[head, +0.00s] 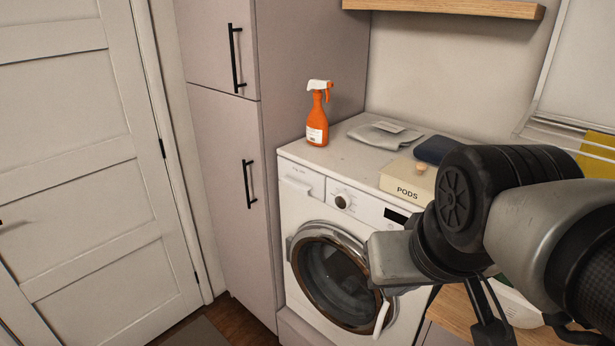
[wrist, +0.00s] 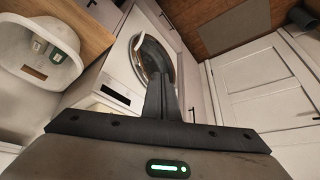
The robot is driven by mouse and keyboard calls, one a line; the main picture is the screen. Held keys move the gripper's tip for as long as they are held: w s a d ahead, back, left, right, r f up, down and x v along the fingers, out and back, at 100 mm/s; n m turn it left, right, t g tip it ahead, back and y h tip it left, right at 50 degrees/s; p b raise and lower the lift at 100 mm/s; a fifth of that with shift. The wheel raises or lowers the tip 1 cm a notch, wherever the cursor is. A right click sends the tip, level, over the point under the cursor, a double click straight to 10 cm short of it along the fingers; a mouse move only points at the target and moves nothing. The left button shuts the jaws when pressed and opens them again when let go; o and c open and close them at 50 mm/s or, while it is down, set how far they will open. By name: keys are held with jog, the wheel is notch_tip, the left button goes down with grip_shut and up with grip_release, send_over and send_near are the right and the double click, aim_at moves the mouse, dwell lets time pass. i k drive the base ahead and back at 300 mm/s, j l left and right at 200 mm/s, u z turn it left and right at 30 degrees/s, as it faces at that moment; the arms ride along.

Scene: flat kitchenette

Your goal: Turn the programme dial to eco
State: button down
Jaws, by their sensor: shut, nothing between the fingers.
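The programme dial (head: 342,202) is a small round knob on the front panel of the white washing machine (head: 300,222), between the detergent drawer (head: 300,186) and the dark display (head: 396,215). The dial's markings are too small to read. My gripper (wrist: 162,98) is shut and empty in the wrist view, with its dark fingers pointing toward the washing machine (wrist: 112,80). I cannot make out the dial in that view. In the head view my arm covers the machine's right side and I cannot make out the fingertips. The gripper appears apart from the dial.
On the machine's top stand an orange spray bottle (head: 317,118), a folded grey cloth (head: 380,136) and a PODS box (head: 408,180). The round door (head: 335,275) appears shut. A tall cabinet (head: 230,190) borders the machine on the left.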

aim_at(342, 200)
jog(key=i+u, duration=0.25)
jog(key=u, duration=0.2)
jog(key=i+u, duration=0.2)
jog(key=u, duration=0.2)
